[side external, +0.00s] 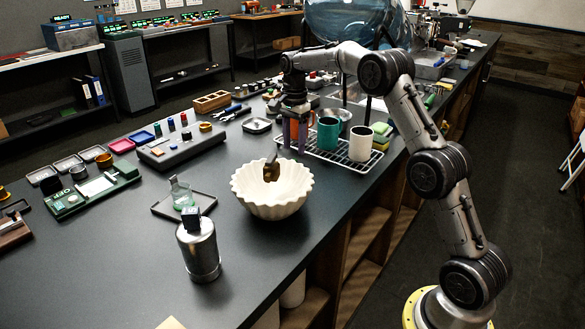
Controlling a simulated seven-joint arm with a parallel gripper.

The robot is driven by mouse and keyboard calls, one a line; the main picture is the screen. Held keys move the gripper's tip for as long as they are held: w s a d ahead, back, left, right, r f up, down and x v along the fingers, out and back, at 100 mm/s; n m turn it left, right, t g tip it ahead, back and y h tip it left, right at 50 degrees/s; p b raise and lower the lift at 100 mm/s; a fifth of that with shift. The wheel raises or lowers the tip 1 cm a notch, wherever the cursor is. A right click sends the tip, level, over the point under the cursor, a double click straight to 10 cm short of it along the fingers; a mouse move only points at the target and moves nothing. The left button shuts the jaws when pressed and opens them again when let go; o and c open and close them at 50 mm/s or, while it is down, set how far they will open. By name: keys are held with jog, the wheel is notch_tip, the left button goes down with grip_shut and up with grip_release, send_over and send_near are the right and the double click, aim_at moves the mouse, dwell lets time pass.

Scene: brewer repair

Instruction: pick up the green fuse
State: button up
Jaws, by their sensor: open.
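I cannot pick out a green fuse for certain in the side external view. Small red (171,124) and blue (184,118) cylinders stand near a grey device (180,148) at the left middle; none of these is clearly green. My gripper (295,140) points down over the far part of the bench, behind the white fluted bowl (262,206) and just left of the mugs. Its two fingers are apart, and I see nothing held between them.
A wire rack (338,160) carries an orange, a teal (328,133) and a white mug (361,144). A brown object (271,170) is at the bowl.

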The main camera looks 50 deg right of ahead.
jog(key=shift+w+f, duration=0.2)
jog(key=shift+f, duration=1.35)
jog(key=shift+w+f, duration=0.15)
jog(key=shift+f, duration=1.4)
grip_shut()
